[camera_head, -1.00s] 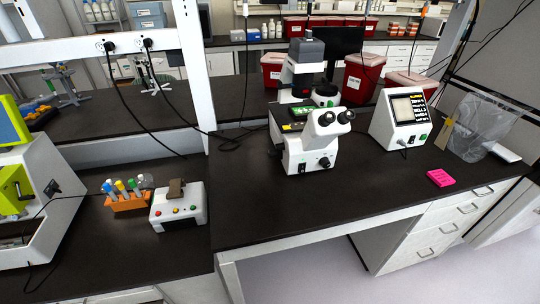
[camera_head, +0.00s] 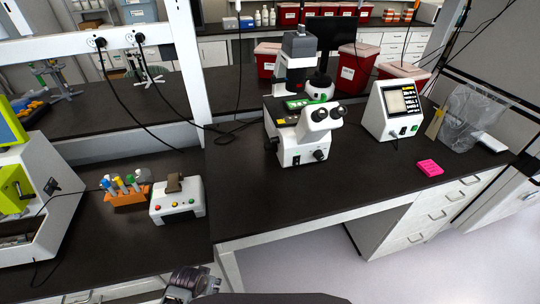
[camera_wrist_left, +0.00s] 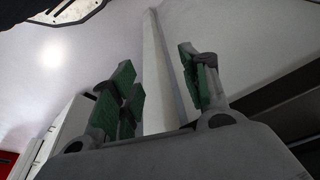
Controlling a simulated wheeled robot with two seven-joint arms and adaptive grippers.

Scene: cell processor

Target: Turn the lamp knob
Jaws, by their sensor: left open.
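A white microscope (camera_head: 300,133) with black eyepieces stands on the black bench in the middle of the head view. A black round knob (camera_head: 319,155) sits low on its front; I cannot tell for sure that it is the lamp knob. My left gripper (camera_head: 190,283) shows partly at the bottom edge of the head view, in front of the bench and well apart from the microscope. In the left wrist view it also shows, with its green-padded fingers (camera_wrist_left: 158,88) spread and nothing between them. My right gripper is not in view.
A white box with colored buttons (camera_head: 178,207) and an orange tube rack (camera_head: 128,194) stand on the left. The bench in front of the microscope is clear.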

